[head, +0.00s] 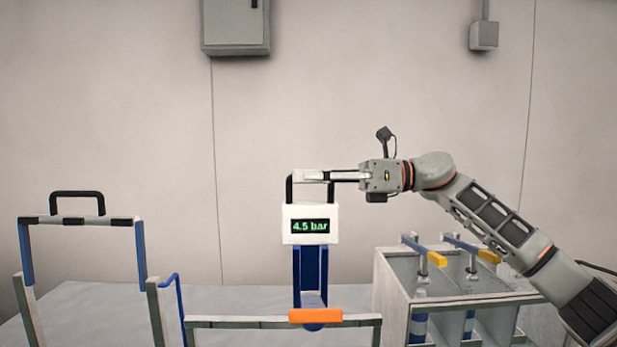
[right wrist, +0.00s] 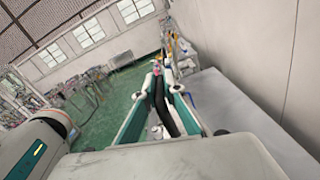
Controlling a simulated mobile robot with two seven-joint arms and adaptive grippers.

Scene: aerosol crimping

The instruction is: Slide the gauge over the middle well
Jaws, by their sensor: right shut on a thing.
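The gauge (head: 310,223) is a white box with a green "4.5 bar" readout and a black loop handle on top. A blue body hangs below it, its lower end behind an orange grip. My right gripper (head: 312,176) reaches in from the right and is shut on the gauge's handle; the gauge hangs upright. In the right wrist view a dark bar (right wrist: 159,92), probably that handle, lies between the two fingers. A grey open-topped box (head: 396,285) with compartments stands to the right of the gauge. I cannot tell which opening is the middle well. My left gripper is out of view.
Yellow-ended blue levers (head: 437,258) stick up over the grey box, below my right arm. An orange grip (head: 315,315) sits on a rail in front of the gauge. A blue-and-grey frame with a black handle (head: 77,195) stands at the left. The grey table (head: 90,315) shows bare patches.

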